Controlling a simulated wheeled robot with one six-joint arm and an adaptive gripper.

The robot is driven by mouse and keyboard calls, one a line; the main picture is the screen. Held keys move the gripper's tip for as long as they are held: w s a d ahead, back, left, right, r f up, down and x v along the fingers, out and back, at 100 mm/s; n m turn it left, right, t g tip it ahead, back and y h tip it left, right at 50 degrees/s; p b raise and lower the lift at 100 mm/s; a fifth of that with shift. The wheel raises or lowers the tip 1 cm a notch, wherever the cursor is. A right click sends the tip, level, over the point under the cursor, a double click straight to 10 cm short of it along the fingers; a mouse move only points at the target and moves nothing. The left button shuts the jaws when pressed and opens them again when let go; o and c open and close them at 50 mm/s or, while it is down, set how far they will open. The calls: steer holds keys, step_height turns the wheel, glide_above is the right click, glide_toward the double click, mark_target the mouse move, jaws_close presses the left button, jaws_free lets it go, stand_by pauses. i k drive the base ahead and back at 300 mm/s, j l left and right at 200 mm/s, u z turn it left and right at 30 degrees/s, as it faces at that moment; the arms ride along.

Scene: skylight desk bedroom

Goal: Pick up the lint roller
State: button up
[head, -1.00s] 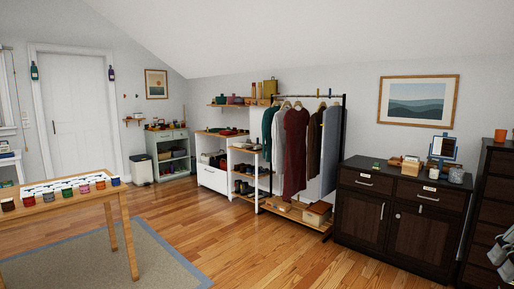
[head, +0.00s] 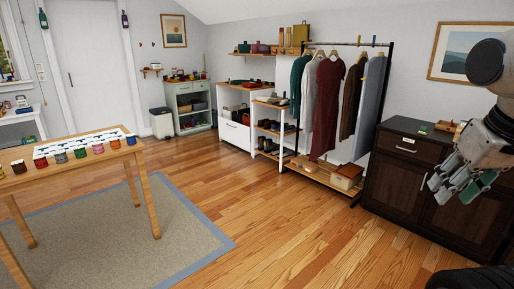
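I cannot make out the lint roller for certain in the head view; small items on the furniture are too small to tell apart. My gripper (head: 454,189) hangs at the right edge, in front of the dark cabinet in the picture. Its fingers look spread apart, with nothing clearly held between them. My arm hides part of the cabinet top and whatever stands there.
A wooden table (head: 84,171) with several small jars stands at left on a rug (head: 165,236). A clothes rack (head: 388,95) and white shelf unit (head: 237,132) line the wall. The dark cabinet (head: 396,172) stands at right. The wooden floor (head: 290,225) between is clear.

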mark_target(282, 102)
steer(key=i+j, duration=0.2)
steer(key=i, duration=2.65)
steer(key=i+j+u, duration=0.1)
steer(key=i+j, duration=0.15)
steer(key=i, duration=2.6)
steer(key=i+z, duration=0.2)
steer(key=i, duration=0.6)
